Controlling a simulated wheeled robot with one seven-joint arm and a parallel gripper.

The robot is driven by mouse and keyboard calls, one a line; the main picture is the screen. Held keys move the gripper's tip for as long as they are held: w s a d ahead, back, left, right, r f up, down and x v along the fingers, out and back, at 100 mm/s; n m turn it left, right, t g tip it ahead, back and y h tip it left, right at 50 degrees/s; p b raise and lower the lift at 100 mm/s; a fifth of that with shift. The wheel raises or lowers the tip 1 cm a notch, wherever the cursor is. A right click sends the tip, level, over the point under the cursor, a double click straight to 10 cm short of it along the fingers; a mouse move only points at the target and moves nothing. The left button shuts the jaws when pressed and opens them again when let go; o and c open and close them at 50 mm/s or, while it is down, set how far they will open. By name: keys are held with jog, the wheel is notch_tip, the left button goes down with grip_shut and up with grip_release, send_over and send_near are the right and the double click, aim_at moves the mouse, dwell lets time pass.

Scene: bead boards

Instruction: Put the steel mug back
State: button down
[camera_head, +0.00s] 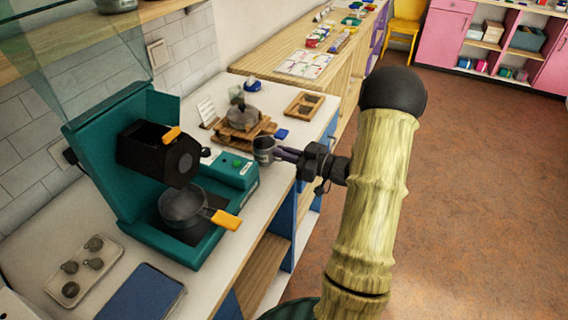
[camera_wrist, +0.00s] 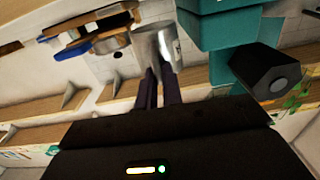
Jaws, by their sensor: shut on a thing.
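The steel mug (camera_head: 265,150) is a small grey metal cup above the white counter, just right of the teal machine's base. It also shows in the wrist view (camera_wrist: 153,42), at the ends of my fingers. My gripper (camera_head: 277,153) reaches in from the right and is shut on the mug. In the wrist view my gripper's dark fingers (camera_wrist: 160,80) meet the mug's side. Whether the mug touches the counter is hard to tell.
A teal machine (camera_head: 112,150) with a pan (camera_head: 184,208) stands left of the mug. A wooden stand (camera_head: 238,130) with a grey rounded object is behind it. A wooden two-hole holder (camera_head: 304,105) and a blue block (camera_head: 281,134) lie nearby. A tray (camera_head: 82,270) is at front left.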

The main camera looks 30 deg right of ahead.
aim_at(274, 160)
jog(key=shift+f, duration=1.8)
jog(key=shift+f, duration=0.2)
jog(key=c, duration=1.6)
grip_release()
jog(key=shift+o, duration=0.2)
jog(key=shift+r, duration=0.1)
jog(key=shift+r, duration=0.1)
jog(key=b+v, duration=0.1)
jog(key=v, duration=1.1)
